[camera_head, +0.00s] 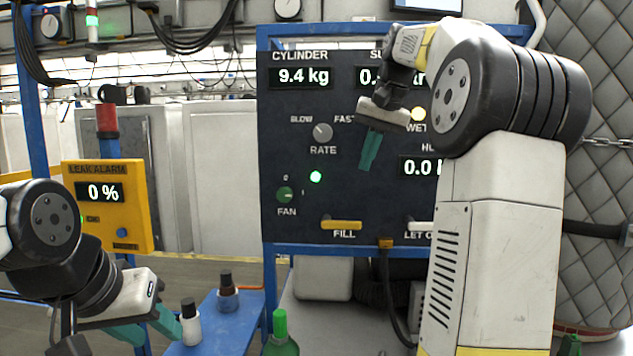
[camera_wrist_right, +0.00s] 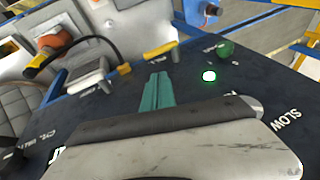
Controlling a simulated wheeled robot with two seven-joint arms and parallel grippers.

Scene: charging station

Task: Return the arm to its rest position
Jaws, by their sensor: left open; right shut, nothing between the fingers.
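My right gripper (camera_head: 370,150) is raised in front of the dark control panel (camera_head: 300,220), its teal fingers shut together and empty. In the right wrist view the shut fingers (camera_wrist_right: 157,92) point toward the panel's lower part, with the yellow FILL handle (camera_wrist_right: 160,49) beyond them. I cannot tell the exact gap to the panel. My right arm covers part of the panel's right side. My left gripper (camera_head: 148,330) is low at the left, open, near a white bottle with a dark cap (camera_head: 190,324); nothing shows between its fingers.
The panel reads 9.4 kg for CYLINDER. A RATE knob (camera_head: 323,132), green FAN knob (camera_head: 285,194) and lit green lamp (camera_head: 316,176) are on it. A yellow leak alarm box (camera_head: 135,215) reads 0 %. A dark bottle (camera_head: 227,292) and green bottle (camera_head: 280,338) stand below.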

